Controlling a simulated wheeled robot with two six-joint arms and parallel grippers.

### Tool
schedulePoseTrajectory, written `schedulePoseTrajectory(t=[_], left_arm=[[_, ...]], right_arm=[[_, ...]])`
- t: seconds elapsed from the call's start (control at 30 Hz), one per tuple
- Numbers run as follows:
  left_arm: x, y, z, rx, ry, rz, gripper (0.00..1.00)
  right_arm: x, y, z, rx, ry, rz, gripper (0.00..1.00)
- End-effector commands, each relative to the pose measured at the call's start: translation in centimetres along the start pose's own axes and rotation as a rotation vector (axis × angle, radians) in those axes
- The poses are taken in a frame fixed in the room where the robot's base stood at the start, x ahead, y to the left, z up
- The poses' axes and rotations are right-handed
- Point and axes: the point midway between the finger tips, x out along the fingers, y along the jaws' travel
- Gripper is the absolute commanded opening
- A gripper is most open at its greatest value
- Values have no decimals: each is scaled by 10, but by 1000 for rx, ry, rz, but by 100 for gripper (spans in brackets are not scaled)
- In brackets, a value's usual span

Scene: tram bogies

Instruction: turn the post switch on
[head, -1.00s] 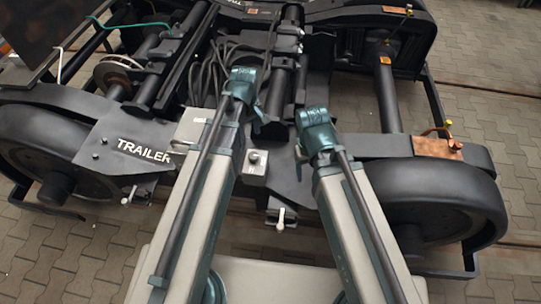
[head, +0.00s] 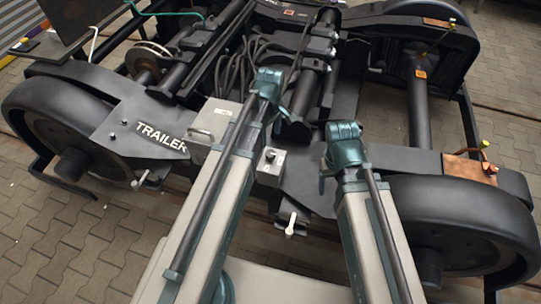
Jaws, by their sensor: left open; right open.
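A small grey switch box (head: 270,166) with a dark round knob on top stands on the bogie frame, between my two arms. I take it for the post switch; its setting is too small to read. My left gripper (head: 270,85) is at the teal end of the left arm, above and beyond the box, over the dark cables. My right gripper (head: 343,136) is at the teal end of the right arm, to the right of the box. Both are apart from the box and hold nothing visible. Their fingertips are hard to make out.
A larger grey box (head: 213,118) is partly behind my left arm, beside a plate lettered TRAILER (head: 160,137). White-tipped levers hang at the front edge (head: 291,224) and further left (head: 140,180). Big wheels flank the frame. A copper-coloured block (head: 470,168) sits at right.

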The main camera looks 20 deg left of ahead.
Motion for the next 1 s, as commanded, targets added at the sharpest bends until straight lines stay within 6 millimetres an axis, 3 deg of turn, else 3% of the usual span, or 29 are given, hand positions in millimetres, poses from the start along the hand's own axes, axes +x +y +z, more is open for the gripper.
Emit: schedulePoseTrajectory(t=[0.03,0.53,0.7,1.0], left_arm=[[16,0,0,0,0,0,76],[84,0,0,0,0,0,76],[94,0,0,0,0,0,76],[94,0,0,0,0,0,76]], right_arm=[[16,-2,-1,0,0,0,71],[83,-8,-5,0,0,0,71],[94,-9,-6,0,0,0,71],[93,-9,-6,0,0,0,71]])
